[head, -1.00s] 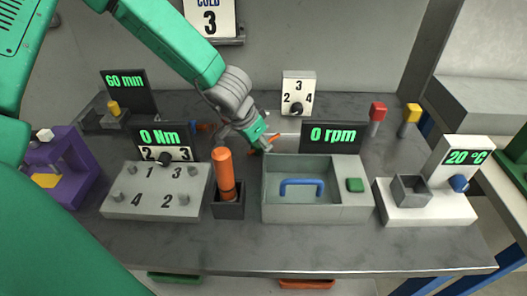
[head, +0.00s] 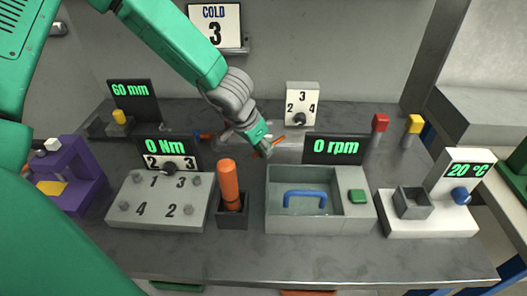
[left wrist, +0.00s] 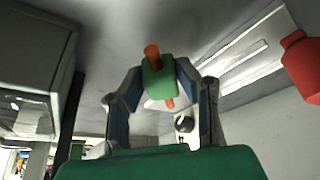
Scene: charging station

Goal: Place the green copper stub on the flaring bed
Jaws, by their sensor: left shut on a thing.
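My left gripper (head: 266,148) is shut on the green copper stub, raised above the back of the bench and left of the "0 rpm" display. In the left wrist view the stub (left wrist: 158,80) is a green block with copper-orange ends sticking out, held between the two fingertips (left wrist: 160,86). In the head view only an orange end of the stub (head: 278,140) shows clearly beside the fingers. A grey metal piece (head: 290,153) lies behind and below the gripper; I cannot tell whether it is the flaring bed. My right gripper is not in view.
An orange cylinder in a dark holder (head: 232,212) and a grey basin with a blue handle (head: 277,222) stand in front. The "0 Nm" block (head: 152,225) is left. A numbered dial box (head: 302,104) stands behind. The front bench strip is clear.

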